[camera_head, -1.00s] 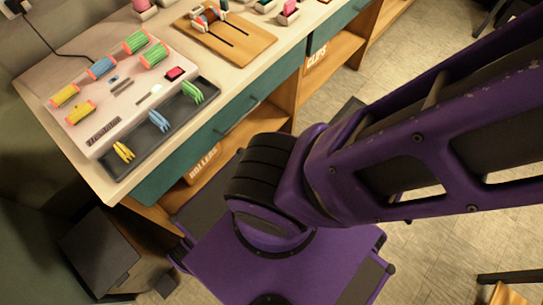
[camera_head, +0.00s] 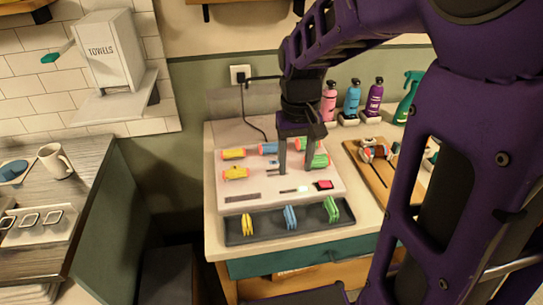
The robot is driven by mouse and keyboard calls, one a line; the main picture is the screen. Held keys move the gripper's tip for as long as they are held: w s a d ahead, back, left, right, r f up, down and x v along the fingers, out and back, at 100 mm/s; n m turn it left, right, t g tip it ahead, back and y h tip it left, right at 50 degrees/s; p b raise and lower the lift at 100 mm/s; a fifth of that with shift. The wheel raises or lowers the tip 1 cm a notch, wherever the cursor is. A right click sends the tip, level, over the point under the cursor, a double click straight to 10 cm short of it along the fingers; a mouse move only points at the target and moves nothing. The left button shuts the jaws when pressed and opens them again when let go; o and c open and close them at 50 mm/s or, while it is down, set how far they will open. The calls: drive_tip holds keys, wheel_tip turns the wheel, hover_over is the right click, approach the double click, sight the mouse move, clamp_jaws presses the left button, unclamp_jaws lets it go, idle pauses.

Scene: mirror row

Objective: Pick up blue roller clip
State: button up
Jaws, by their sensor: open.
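The blue roller clip (camera_head: 291,217) stands in the middle of a dark tray (camera_head: 262,227) along the front of the counter. A yellow clip (camera_head: 247,225) is to its left and a green clip (camera_head: 331,209) to its right in the same tray. My gripper (camera_head: 294,171) points down over the white roller case (camera_head: 240,192), behind the tray and apart from the blue clip. Its two fingers are spread with nothing between them. It partly hides the blue and green rollers at the back of the case.
Yellow rollers (camera_head: 235,173) sit on the case's left. A wooden board (camera_head: 361,174) with a small device is to the right. Pink, blue and purple bottles (camera_head: 352,99) and a green spray bottle (camera_head: 408,97) stand behind. A gap separates the left counter (camera_head: 75,190).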

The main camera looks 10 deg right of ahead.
sight(290, 212)
wheel_tip(290, 212, down, 12)
drive_tip(key=shift+s+r+b, duration=0.15)
drive_tip(key=shift+r+b, duration=0.1)
drive_tip(key=shift+b, duration=0.15)
drive_tip(key=f, duration=0.3)
drive_tip(key=f+b, duration=0.1)
drive_tip(key=f, duration=0.1)
drive_tip(key=shift+s+a+f, duration=0.25)
drive_tip(key=shift+s+f, duration=0.05)
clamp_jaws()
